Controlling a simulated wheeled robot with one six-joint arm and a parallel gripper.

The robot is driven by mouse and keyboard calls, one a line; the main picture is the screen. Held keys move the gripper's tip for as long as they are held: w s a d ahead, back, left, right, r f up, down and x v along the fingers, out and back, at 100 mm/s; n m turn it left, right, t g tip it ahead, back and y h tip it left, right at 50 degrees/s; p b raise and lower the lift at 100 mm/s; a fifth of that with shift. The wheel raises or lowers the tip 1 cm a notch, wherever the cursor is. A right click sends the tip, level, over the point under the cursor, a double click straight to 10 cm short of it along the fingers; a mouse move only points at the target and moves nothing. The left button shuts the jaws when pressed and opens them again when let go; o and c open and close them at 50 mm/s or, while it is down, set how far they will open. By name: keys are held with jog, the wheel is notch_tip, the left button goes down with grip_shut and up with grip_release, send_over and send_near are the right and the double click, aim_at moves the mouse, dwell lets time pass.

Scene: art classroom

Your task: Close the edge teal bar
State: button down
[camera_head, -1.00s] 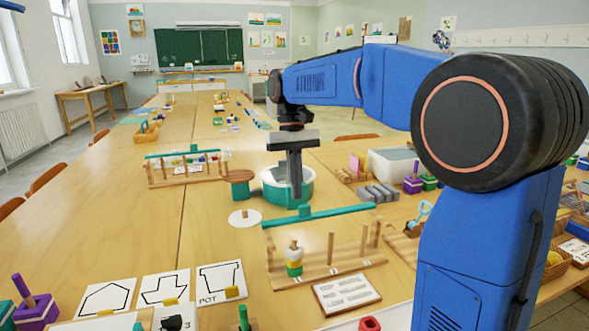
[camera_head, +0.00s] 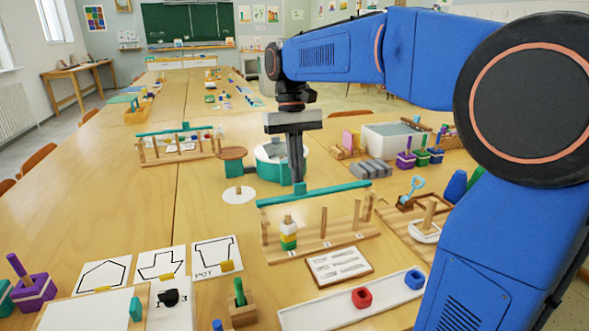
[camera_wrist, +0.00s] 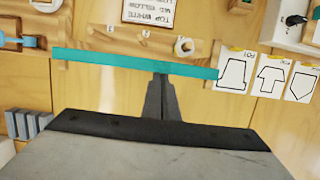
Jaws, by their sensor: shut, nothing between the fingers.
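A teal bar (camera_head: 325,191) with a small raised knob lies along the top of a near wooden peg rack (camera_head: 330,243). White, yellow and green pieces (camera_head: 288,232) are stacked on one of its pegs. The bar also crosses the wrist view (camera_wrist: 120,63). My gripper (camera_head: 298,180) is shut and empty, pointing down at the bar's far side by the knob. In the wrist view its fingertips (camera_wrist: 160,76) meet the bar's edge; I cannot tell whether they touch. A second teal bar (camera_head: 160,132) tops another rack farther back at left.
A round teal-walled container (camera_head: 270,172) stands behind my gripper. Grey blocks (camera_head: 371,169) and a clear-lidded bin (camera_head: 396,137) are at right. A text card (camera_head: 340,266) and white tray (camera_head: 320,315) lie in front. Bare tabletop lies left of the rack.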

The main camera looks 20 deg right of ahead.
jog(key=s, duration=0.5)
jog(key=shift+s+f, duration=0.1)
jog(key=w+r, duration=0.7)
jog(key=r, duration=0.3)
dwell(0.4)
